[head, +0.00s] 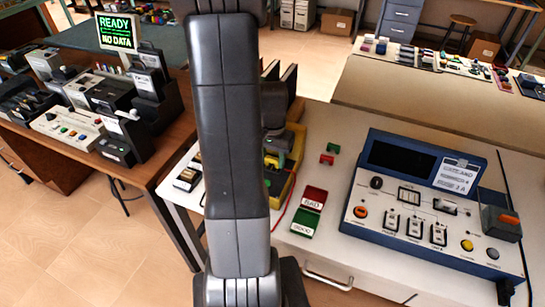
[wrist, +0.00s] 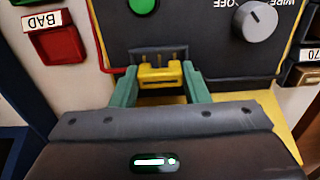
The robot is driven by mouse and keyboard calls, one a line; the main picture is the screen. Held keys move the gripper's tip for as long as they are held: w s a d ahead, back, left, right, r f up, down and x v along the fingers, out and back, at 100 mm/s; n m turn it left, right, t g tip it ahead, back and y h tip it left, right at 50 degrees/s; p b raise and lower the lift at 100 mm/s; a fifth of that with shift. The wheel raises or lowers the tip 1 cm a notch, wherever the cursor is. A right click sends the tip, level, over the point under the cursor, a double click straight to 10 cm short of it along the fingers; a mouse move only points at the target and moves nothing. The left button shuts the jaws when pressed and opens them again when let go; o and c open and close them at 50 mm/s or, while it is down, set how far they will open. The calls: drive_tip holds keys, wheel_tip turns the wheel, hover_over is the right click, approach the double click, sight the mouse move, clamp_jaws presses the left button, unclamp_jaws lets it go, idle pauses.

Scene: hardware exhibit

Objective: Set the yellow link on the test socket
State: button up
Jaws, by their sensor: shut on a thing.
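My gripper (wrist: 160,82) is shut on the yellow link (wrist: 160,76), which sits between its two green fingertips in the wrist view. Just beyond the link is the dark test socket (wrist: 158,55) with upright metal pins, on the black panel of a yellow-edged tester (wrist: 232,62). The link is right at the socket's near side; I cannot tell whether it touches the pins or is seated.
The tester panel has a green lamp (wrist: 142,5) and a grey knob (wrist: 256,19). A red BAD tray (head: 315,197) and a green GOOD tray (head: 303,222) lie to its right. A blue console (head: 425,205) stands further right. A red wire runs beside the tester.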

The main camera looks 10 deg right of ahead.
sight(272, 158)
drive_tip(key=shift+f, duration=0.15)
drive_tip(key=o, duration=0.7)
drive_tip(key=shift+c, duration=0.2)
drive_tip(key=shift+r, duration=0.2)
wheel_tip(272, 158, up, 11)
drive_tip(key=p, duration=0.8)
drive_tip(key=shift+f, duration=0.25)
wheel_tip(272, 158, down, 9)
drive_tip(key=b, duration=0.6)
drive_tip(key=shift+b, duration=0.35)
drive_tip(key=shift+a+r, duration=0.1)
drive_tip(key=shift+r, duration=0.05)
